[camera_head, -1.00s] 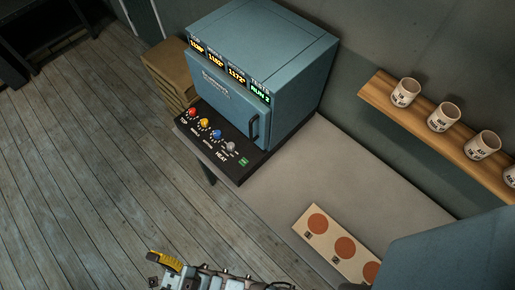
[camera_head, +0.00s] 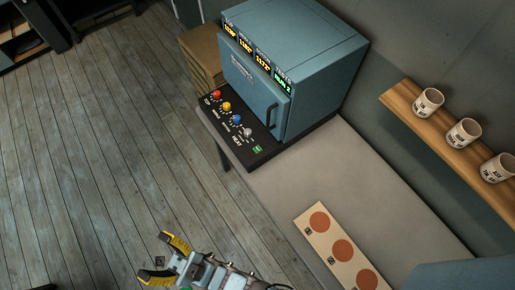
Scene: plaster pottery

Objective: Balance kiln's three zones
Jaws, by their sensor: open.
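The blue kiln (camera_head: 305,60) stands on the grey bench with its door shut. Orange readouts (camera_head: 246,44) and a green run readout run along its top front edge; their digits are too small to read surely. The black control panel (camera_head: 262,157) below has a red knob (camera_head: 216,95), a yellow knob (camera_head: 227,106), a blue knob (camera_head: 238,118), a grey HEAT knob (camera_head: 249,132) and a green button (camera_head: 257,149). My gripper (camera_head: 153,257) is open and empty at the lower left, over the floor side, apart from the panel.
A board with terracotta discs (camera_head: 319,221) lies on the bench (camera_head: 330,172). White labelled cups (camera_head: 428,102) stand on a wooden shelf (camera_head: 447,138) at the right. Brown boxes (camera_head: 203,56) sit left of the kiln. The plank floor (camera_head: 100,130) is clear.

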